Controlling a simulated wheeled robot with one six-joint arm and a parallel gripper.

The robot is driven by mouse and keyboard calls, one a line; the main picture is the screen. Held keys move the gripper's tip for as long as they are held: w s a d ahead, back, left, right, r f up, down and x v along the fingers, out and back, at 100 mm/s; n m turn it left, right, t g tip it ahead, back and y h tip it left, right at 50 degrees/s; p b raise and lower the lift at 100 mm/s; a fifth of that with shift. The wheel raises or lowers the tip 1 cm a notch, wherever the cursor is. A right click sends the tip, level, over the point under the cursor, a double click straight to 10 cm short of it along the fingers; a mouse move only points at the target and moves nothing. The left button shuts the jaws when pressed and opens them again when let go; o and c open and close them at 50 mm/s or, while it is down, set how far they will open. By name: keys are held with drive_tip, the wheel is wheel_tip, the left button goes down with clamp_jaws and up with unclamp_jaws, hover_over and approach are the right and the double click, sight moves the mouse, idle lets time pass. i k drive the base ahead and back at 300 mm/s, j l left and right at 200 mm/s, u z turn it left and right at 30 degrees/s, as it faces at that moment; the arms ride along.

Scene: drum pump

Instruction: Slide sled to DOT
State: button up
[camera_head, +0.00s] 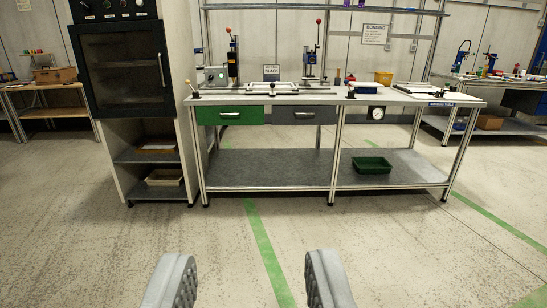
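My gripper (248,278) is at the bottom of the view, its two grey ribbed fingers wide apart with nothing between them. It is over open floor, well away from the workbench. A pale, low frame (271,88) lies on the worktop between two upright lever presses, the left press (233,60) and the right press (311,66). It may be the sled on its rail, but it is too small to tell. I cannot make out a DOT mark from here.
The workbench (430,96) has a green drawer (230,115), a grey drawer (303,114) and a lower shelf (265,170) with a green bin (371,165). A tall cabinet (120,70) stands left. The floor (110,240) ahead is clear, with green lines.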

sight(272, 85)
drive_tip(key=i+z, duration=0.1)
drive_tip(key=i, duration=1.55)
drive_tip(key=i+u, duration=0.15)
drive_tip(key=i, duration=0.4)
drive_tip(key=i+l+u, duration=0.2)
drive_tip(key=i, duration=0.35)
drive_tip(key=i+l+u, duration=0.15)
drive_tip(key=i, duration=0.4)
drive_tip(key=i+l+u, duration=0.3)
drive_tip(key=i, duration=0.15)
drive_tip(key=i+l+u, duration=0.3)
drive_tip(key=i+l, duration=0.05)
drive_tip(key=i, duration=0.05)
